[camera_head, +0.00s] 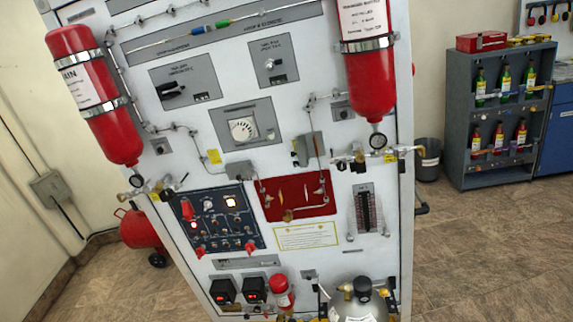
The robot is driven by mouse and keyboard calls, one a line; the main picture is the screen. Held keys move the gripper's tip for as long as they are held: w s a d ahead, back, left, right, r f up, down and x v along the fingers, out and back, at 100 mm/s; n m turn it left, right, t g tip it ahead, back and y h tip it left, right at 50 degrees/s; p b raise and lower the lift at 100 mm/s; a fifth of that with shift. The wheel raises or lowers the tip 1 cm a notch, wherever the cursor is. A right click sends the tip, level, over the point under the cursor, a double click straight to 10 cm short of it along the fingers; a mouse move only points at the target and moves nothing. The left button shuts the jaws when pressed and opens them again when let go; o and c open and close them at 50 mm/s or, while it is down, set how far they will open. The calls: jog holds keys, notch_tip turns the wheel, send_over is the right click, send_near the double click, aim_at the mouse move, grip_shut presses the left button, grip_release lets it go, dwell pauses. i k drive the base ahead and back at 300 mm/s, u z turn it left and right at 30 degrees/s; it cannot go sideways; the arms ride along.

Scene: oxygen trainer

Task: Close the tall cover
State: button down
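The white trainer panel (330,75) fills the middle of the head camera view, tilted in the picture. A dark blue switch panel (226,235) at its lower left carries several red pieces that look like switch covers. The upper left red piece (188,209) looks tall and raised. Two smaller red pieces, one at the lower left (200,251) and one at the lower right (250,247), sit along the bottom. I cannot tell for sure which is the tall cover, or how far each is open. My gripper is not in view.
Red cylinders hang at the panel's upper left (95,110) and upper right (371,85). A small red cylinder (280,290) and a grey tank (354,305) stand at the bottom. A shelf with bottles (457,120) and a bin (428,160) stand right. The floor at right (490,240) is clear.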

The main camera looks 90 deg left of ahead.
aim_at(303, 153)
jog(key=u, duration=0.05)
jog(key=k, duration=1.05)
jog(key=u, duration=1.55)
jog(key=i, duration=1)
jog(key=k, duration=0.5)
jog(key=u, duration=0.65)
jog(key=i, duration=0.4)
